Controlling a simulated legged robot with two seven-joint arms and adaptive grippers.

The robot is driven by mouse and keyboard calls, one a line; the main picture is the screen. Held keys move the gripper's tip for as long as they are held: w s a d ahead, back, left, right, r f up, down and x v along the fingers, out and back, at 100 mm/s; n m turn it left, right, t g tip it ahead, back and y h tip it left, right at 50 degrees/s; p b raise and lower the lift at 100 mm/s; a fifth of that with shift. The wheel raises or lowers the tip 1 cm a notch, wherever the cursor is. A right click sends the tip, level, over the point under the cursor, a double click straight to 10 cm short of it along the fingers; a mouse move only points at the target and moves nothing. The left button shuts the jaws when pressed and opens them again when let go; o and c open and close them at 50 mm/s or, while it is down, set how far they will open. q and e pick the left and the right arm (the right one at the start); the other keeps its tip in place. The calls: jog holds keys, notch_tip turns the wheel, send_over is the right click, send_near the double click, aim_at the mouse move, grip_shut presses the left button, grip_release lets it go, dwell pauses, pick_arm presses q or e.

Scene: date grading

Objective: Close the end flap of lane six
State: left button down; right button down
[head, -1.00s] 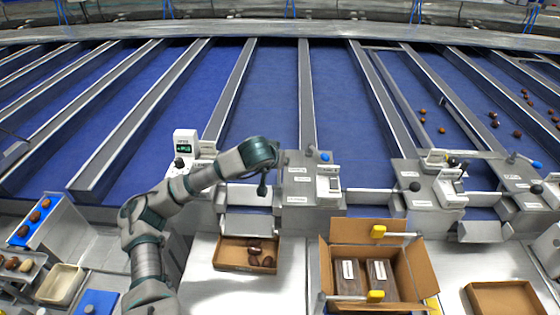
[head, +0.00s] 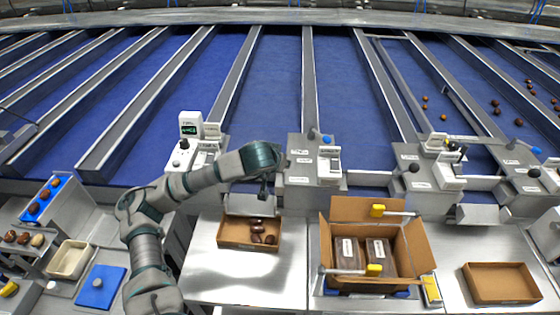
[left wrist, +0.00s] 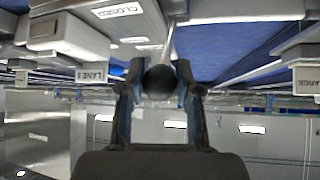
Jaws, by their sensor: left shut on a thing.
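My left gripper (head: 264,192) reaches over the front rail of the sorting table, beside a grey control housing (head: 298,175). In the left wrist view its fingers (left wrist: 160,85) are shut on a black ball knob (left wrist: 160,80) at the end of a thin metal lever (left wrist: 171,42). A pale metal end flap (head: 242,206) shows left of and below the gripper, sloping above a cardboard tray of dark dates. The arm and gripper hide part of this lane end. The lane number cannot be read surely. My right gripper is not in view.
The cardboard tray (head: 228,234) stands on the steel bench below. An open carton (head: 337,209) with packs stands to its right, and another tray (head: 500,270) further right. A housing with a green display (head: 190,125) stands left of the gripper. Other levers with knobs line the rail.

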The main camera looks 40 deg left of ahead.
pick_arm(q)
jog(key=shift+s+f, duration=0.1)
jog(key=shift+f, duration=0.1)
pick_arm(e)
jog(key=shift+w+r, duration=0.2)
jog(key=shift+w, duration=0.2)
pick_arm(q)
jog(key=c, duration=0.8)
grip_release()
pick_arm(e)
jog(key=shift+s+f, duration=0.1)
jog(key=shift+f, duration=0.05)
pick_arm(q)
jog(key=shift+r, duration=0.1)
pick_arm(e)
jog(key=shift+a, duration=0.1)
pick_arm(q)
jog(key=shift+s+d+r, duration=0.1)
jog(key=shift+s+r, duration=0.15)
jog(key=shift+r, duration=0.15)
jog(key=v, duration=1)
jog(key=shift+s+r, duration=0.15)
jog(key=shift+s, duration=0.2)
